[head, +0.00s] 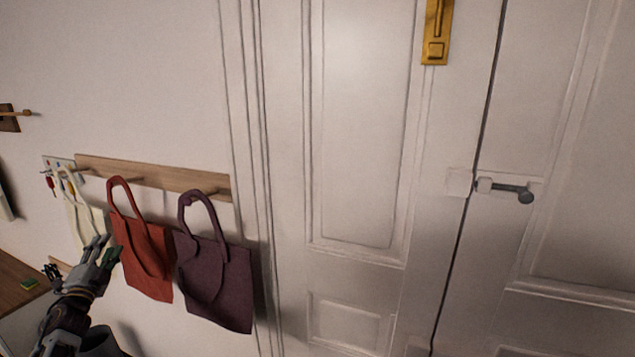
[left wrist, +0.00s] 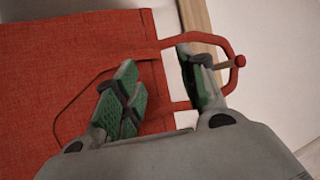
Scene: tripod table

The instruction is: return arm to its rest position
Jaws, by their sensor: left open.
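My left gripper (head: 84,258) is at the lower left of the head view, in front of the wall and overlapping the cream bag (head: 82,215) and the left edge of the red bag (head: 146,262). In the left wrist view my left gripper (left wrist: 160,85) is open, its green-padded fingers apart. The red bag (left wrist: 65,75) fills the left of that view, and its strap passes by the fingers. I cannot tell whether they touch it. Nothing is clearly held. My right gripper is not in view.
A wooden peg rail (head: 155,174) carries the hanging bags, including a purple bag (head: 218,280). A white door (head: 360,130) with a brass plate (head: 436,45) and a dark lever handle (head: 512,190) stands to the right. A wooden surface (head: 18,280) lies at the far left.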

